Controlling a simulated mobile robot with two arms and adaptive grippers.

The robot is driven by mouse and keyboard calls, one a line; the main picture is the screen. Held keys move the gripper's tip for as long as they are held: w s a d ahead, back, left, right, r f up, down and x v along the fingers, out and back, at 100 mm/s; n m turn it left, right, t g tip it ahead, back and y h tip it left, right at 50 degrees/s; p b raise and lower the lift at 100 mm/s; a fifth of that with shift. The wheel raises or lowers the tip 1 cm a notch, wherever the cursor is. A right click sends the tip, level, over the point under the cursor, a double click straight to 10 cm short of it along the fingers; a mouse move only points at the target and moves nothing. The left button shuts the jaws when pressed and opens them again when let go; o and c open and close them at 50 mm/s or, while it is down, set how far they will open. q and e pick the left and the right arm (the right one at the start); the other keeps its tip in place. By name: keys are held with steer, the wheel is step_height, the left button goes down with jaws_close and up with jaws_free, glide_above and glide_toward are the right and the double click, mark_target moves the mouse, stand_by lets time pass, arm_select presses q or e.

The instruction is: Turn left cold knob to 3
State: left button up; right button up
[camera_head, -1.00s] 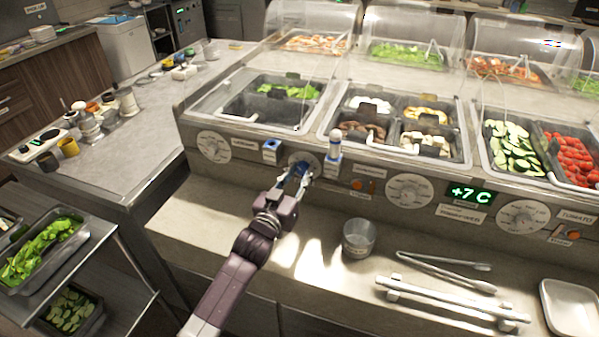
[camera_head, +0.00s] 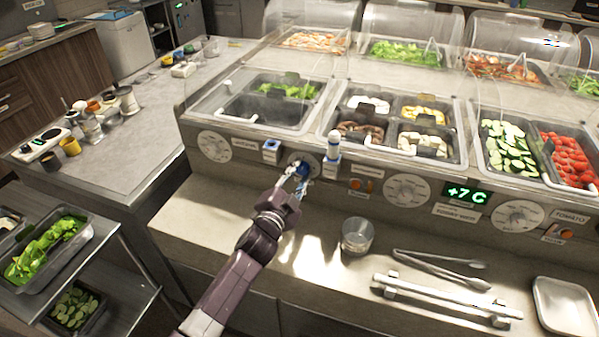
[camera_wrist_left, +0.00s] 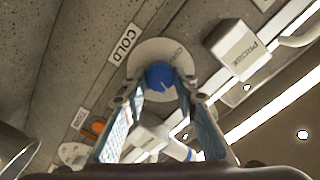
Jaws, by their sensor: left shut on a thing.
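The left cold knob is a blue knob (camera_head: 303,168) on a round pale dial on the counter's front panel. In the left wrist view the blue knob (camera_wrist_left: 160,75) sits at the centre of its pale dial plate (camera_wrist_left: 150,50), beside a label reading COLD (camera_wrist_left: 125,45). A small light mark shows on the knob, but I cannot read the number it points to. My left gripper (camera_head: 297,178) is shut on the knob, with its fingertips (camera_wrist_left: 161,93) on either side of it. My fingers partly cover the dial. My right gripper is not in view.
Small white-and-blue dispensers stand on the panel ledge left (camera_head: 271,150) and right (camera_head: 332,152) of the knob. Another dial (camera_head: 214,146) is further left. A metal cup (camera_head: 357,236) and tongs (camera_head: 440,268) rest on the shelf below.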

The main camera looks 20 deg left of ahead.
arm_select(q)
steer(key=m, duration=0.5)
steer(key=shift+y, duration=0.3)
steer(key=shift+m, duration=0.4)
steer(key=o, duration=1.2)
steer(key=shift+c, duration=0.2)
steer(key=shift+s, duration=0.1)
steer(key=s, duration=1.1)
steer(key=shift+s+a+r, duration=0.15)
steer(key=shift+s+r, duration=0.15)
steer(key=shift+s, duration=0.1)
